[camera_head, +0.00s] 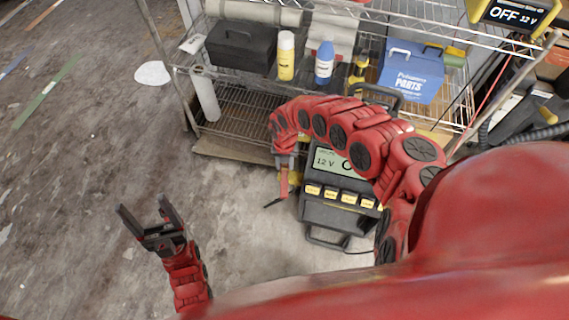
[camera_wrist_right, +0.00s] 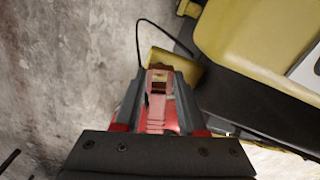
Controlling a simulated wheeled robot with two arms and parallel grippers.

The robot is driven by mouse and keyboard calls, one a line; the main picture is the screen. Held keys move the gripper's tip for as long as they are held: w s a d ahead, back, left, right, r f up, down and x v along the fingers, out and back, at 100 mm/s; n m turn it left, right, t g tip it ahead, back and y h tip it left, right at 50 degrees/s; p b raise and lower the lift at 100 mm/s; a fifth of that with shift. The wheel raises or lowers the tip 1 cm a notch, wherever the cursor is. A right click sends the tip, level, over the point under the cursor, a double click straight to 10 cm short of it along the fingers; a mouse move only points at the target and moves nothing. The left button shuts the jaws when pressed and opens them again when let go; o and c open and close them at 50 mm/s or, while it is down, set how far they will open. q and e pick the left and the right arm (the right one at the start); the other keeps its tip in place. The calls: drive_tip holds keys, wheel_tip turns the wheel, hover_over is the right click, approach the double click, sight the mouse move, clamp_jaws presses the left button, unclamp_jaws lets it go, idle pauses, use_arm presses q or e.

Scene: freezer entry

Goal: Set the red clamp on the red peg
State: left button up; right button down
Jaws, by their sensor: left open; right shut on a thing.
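My right gripper (camera_head: 285,168) is shut on the red clamp (camera_head: 284,184), which points down beside the left side of the black and yellow charger (camera_head: 340,214). In the right wrist view the clamp (camera_wrist_right: 157,110) sits between the two grey fingers of the right gripper (camera_wrist_right: 158,88). The yellow and black charger body (camera_wrist_right: 262,45) is at the right there, and a yellow part (camera_wrist_right: 188,73) lies just beyond the clamp. I cannot make out the red peg. My left gripper (camera_head: 145,208) is open and empty over the floor.
Behind is a wire shelf (camera_head: 240,100) with a black toolbox (camera_head: 240,48), a yellow bottle (camera_head: 286,58), a blue bottle (camera_head: 324,64) and a blue parts box (camera_head: 411,72). A thin black cable (camera_wrist_right: 165,37) loops near the clamp. The floor at left is mostly clear.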

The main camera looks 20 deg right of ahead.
drive_tip(key=shift+f+b, duration=1.25)
drive_tip(key=shift+f, duration=0.15)
drive_tip(key=shift+c, duration=2)
unclamp_jaws()
drive_tip(key=shift+r, duration=0.15)
wheel_tip(320, 180, up, 17)
drive_tip(key=p, duration=0.7)
drive_tip(key=shift+r+p, duration=0.15)
drive_tip(key=shift+p, duration=0.2)
